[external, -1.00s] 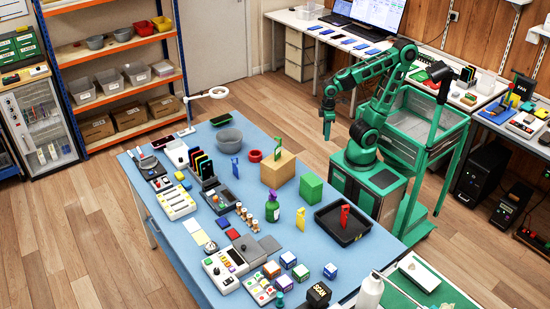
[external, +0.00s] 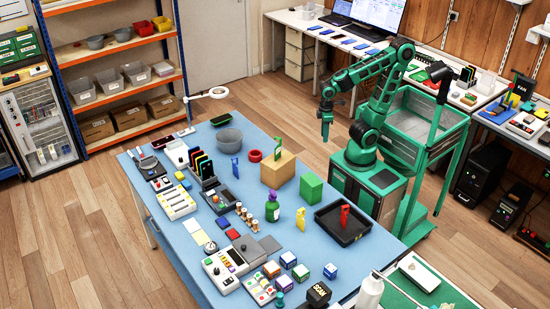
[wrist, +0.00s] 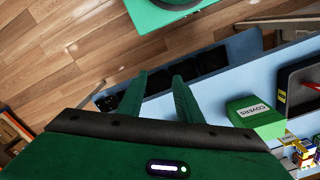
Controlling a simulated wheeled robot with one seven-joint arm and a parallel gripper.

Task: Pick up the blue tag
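The blue tag (external: 235,168) stands upright on the blue table, just in front of the grey bowl (external: 229,139) and left of the cardboard box (external: 278,170). I cannot make it out in the wrist view. My gripper (external: 326,136) hangs pointing down beyond the far edge of the table, well to the right of the blue tag and apart from it. In the wrist view its two green fingers (wrist: 160,76) are spread with nothing between them.
A green tag (external: 278,146) is on the cardboard box. A yellow tag (external: 300,218) stands on the table, and a red one (external: 344,215) in the black tray (external: 328,232). A green box (external: 311,187), a red ring (external: 254,156) and a green bottle (external: 272,207) stand nearby.

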